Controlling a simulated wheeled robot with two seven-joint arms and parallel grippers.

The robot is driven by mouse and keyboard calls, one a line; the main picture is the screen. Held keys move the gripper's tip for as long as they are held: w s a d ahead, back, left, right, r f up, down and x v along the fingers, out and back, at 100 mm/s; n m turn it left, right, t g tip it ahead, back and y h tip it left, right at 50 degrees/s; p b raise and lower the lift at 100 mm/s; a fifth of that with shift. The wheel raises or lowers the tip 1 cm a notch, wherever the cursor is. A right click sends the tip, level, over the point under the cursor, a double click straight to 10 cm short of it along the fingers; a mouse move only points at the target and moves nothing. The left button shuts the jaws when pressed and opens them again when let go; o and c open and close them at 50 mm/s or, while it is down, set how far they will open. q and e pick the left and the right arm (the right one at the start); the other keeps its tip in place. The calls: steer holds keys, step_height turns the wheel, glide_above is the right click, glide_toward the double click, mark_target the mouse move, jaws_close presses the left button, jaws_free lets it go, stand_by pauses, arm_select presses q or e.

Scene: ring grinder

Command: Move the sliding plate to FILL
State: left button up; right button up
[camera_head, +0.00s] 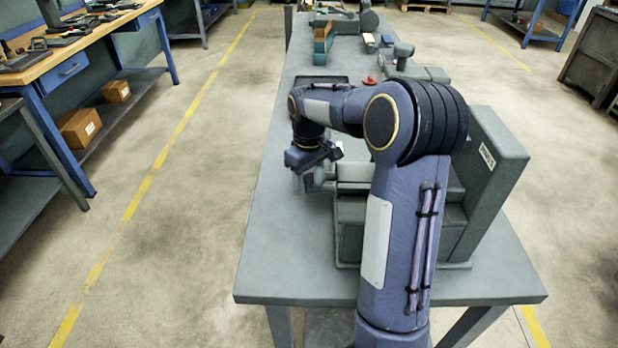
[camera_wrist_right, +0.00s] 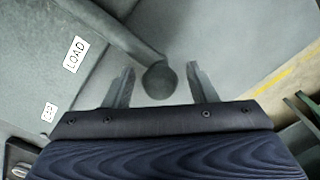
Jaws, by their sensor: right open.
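My right gripper (camera_head: 312,178) is open at the left side of the grey grinder (camera_head: 489,150), pointing down. In the right wrist view its two fingers (camera_wrist_right: 161,82) stand apart, with a round dark knob (camera_wrist_right: 158,80) between them. A gap shows on each side of the knob. The knob is at the end of a grey bar (camera_wrist_right: 118,28) that comes from the upper left. A white LOAD label (camera_wrist_right: 75,54) is on the grey surface left of the bar. A second label (camera_wrist_right: 48,112) is too small to read. My arm hides much of the sliding plate area in the head view. My left gripper is not in view.
The grinder stands on a long grey table (camera_head: 270,262). A red button (camera_head: 369,80) and other grey fixtures are farther back on it. The table's left front part is clear. A workbench (camera_head: 75,50) with tools stands at the left, across open floor.

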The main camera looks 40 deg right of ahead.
step_height(320, 180, up, 8)
steer(key=shift+f+p, duration=0.1)
steer(key=shift+p, duration=0.2)
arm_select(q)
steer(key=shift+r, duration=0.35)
